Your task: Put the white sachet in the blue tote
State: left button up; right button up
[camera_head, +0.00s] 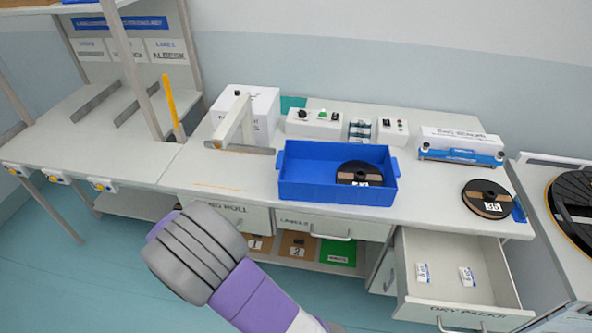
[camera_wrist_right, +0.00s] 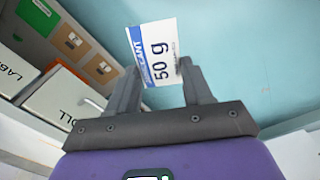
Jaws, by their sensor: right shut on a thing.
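My right gripper (camera_wrist_right: 160,88) is shut on a white sachet (camera_wrist_right: 158,52) with a blue band and the print "50 g". The sachet stands out past the fingertips, over the teal floor in front of the bench. In the head view a purple and grey arm part of mine covers the area in front of the left drawer, and neither the gripper nor the held sachet can be made out there. The blue tote (camera_head: 318,191) stands on the bench, and a black reel (camera_head: 362,174) lies in its right part. My left gripper is not in view.
An open drawer (camera_head: 455,306) marked "DRY PACKS" holds two small white and blue packs (camera_head: 466,277). Another black reel (camera_head: 487,198) lies on the bench at right. A post with a flat arm (camera_head: 240,130) stands left of the tote. Control boxes (camera_head: 315,124) stand behind it.

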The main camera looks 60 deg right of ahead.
aim_at(306, 179)
jog(key=z, duration=0.6)
jog(key=i, duration=0.85)
jog(key=z, duration=0.9)
